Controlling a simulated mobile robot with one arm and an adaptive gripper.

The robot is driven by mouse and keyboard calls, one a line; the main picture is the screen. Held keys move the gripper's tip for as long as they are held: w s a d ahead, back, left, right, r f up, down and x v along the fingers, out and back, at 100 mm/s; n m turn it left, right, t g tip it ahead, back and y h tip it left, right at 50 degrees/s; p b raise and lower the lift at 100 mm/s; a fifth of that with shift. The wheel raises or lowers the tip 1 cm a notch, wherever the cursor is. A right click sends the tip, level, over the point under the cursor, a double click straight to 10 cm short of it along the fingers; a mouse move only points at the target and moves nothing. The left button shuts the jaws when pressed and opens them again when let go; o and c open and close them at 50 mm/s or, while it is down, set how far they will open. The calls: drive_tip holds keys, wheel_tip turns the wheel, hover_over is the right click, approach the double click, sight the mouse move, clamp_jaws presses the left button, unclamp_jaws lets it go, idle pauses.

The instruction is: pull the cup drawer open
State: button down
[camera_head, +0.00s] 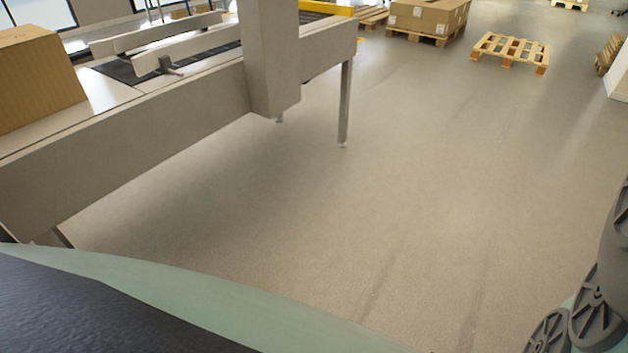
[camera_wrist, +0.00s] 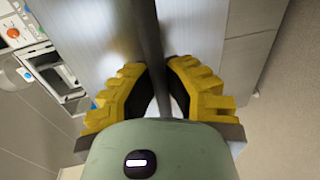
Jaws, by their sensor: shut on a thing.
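In the wrist view, my gripper (camera_wrist: 157,75) has its two ridged yellow fingers closed on a dark grey bar (camera_wrist: 150,32), which looks like the drawer handle. The bar runs away from the gripper between the fingers, along brushed metal panels. One metal panel, apparently of the drawer unit, lies right of the bar (camera_wrist: 195,32) and another lies left of it (camera_wrist: 100,38). The drawer's inside and any cups are not visible. I cannot tell how far the drawer stands open. The head view shows neither my gripper nor the drawer.
A machine with an orange knob (camera_wrist: 14,32) is at the wrist view's left. In the head view, a conveyor table (camera_head: 140,135) carries a cardboard box (camera_head: 38,78) on the left. Boxes on a pallet (camera_head: 428,17) and an empty pallet (camera_head: 510,50) stand far back. The middle floor is clear.

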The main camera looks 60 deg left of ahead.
drive_tip(key=c, duration=1)
unclamp_jaws()
drive_tip(key=shift+a, duration=0.1)
drive_tip(key=v, duration=1.2)
drive_tip(key=shift+w, duration=0.1)
